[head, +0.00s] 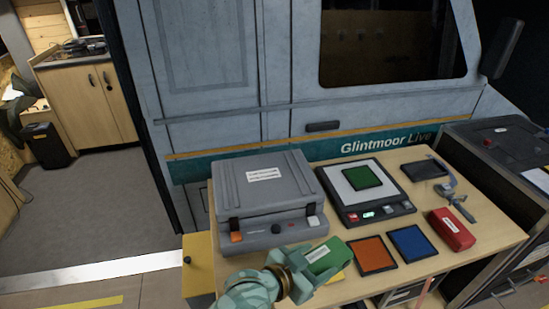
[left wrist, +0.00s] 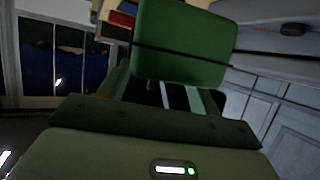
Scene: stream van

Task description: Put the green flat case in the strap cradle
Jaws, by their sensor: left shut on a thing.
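A green flat case (head: 325,257) is held in my left gripper (head: 305,272) near the table's front left edge. In the left wrist view the green case (left wrist: 182,42) fills the upper middle, with a dark line across it, beyond the gripper body. The fingers are mostly hidden. I cannot tell for certain which thing is the strap cradle; a grey bracket-like piece (head: 456,192) stands at the table's right, beside a dark flat tray-like thing (head: 425,170). My right gripper is not in view.
A large grey box (head: 265,185) stands behind my left gripper. A scale-like device (head: 382,207) carries a green square (head: 363,177). An orange square (head: 372,254), a blue square (head: 412,243) and a red case (head: 451,229) lie on the wooden table (head: 490,238).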

